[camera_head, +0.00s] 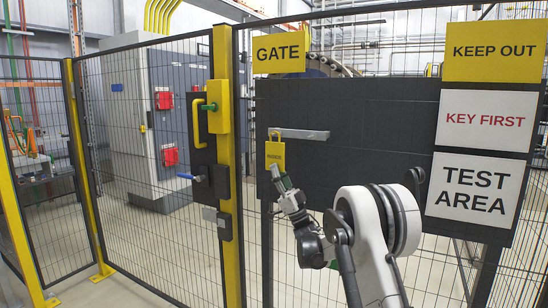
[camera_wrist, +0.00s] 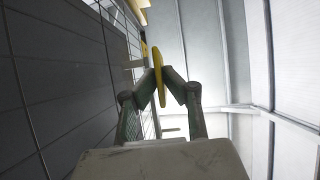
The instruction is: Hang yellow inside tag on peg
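The yellow tag (camera_head: 275,153) hangs upright in front of the left part of the dark board, with dark lettering too small to read surely and a loop at its top. In the wrist view the tag (camera_wrist: 158,76) shows edge-on between my two fingertips. My gripper (camera_head: 280,176) reaches up from below and is shut on the tag's lower part. A pale grey bar (camera_head: 305,134) on the board lies just right of the tag's top. I cannot make out a separate peg, nor whether the loop touches anything.
The dark board (camera_head: 350,115) carries a GATE sign (camera_head: 279,53) above and KEY FIRST (camera_head: 486,120) and TEST AREA (camera_head: 474,190) signs at right. Left stands a yellow gate post (camera_head: 229,160) with a yellow-handled latch (camera_head: 213,108). Wire mesh fencing surrounds this area.

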